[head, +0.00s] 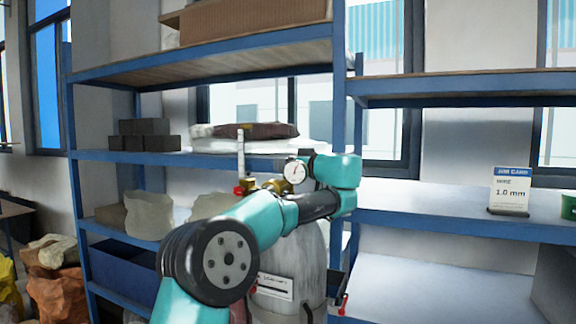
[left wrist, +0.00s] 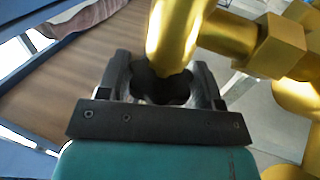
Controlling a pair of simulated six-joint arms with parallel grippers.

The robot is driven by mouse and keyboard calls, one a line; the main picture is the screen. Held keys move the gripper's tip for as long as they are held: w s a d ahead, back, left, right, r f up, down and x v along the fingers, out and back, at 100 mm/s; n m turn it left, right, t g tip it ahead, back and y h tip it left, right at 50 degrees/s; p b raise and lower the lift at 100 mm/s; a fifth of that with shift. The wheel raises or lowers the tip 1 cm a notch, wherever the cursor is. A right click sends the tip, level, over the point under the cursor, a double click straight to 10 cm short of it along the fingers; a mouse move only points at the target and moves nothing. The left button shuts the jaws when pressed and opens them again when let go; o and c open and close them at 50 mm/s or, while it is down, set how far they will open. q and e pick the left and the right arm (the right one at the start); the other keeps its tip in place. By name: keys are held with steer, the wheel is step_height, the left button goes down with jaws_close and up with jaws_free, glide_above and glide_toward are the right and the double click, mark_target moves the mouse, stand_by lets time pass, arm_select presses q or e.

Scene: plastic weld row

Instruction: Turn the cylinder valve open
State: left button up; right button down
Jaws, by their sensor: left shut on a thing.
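The grey gas cylinder (head: 308,262) stands upright in front of the shelving in the head view, partly covered by my left arm. Brass fittings and a round white gauge (head: 295,171) sit at its top. In the left wrist view, a dark lobed valve knob (left wrist: 160,88) lies between the fingers of my left gripper (left wrist: 161,82). The fingers are shut on it, one on each side. A brass pipe (left wrist: 170,38) passes in front and hides part of the knob. How far the valve is turned cannot be told. My right gripper is not in view.
Blue shelving (head: 200,159) stands behind the cylinder, with dark blocks (head: 145,134) and sacks (head: 245,131) on it. A job card (head: 510,190) reading "WIRE 1.0 mm" stands on the right shelf. A red knob (head: 240,190) is on the fittings. More sacks (head: 55,280) lie at lower left.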

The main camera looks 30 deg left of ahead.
arm_select(q)
steer(key=shift+c, duration=1.4)
steer(key=shift+g, duration=0.3)
steer(key=shift+n+g, duration=2.2)
steer(key=shift+g, duration=0.9)
steer(key=o, duration=0.9)
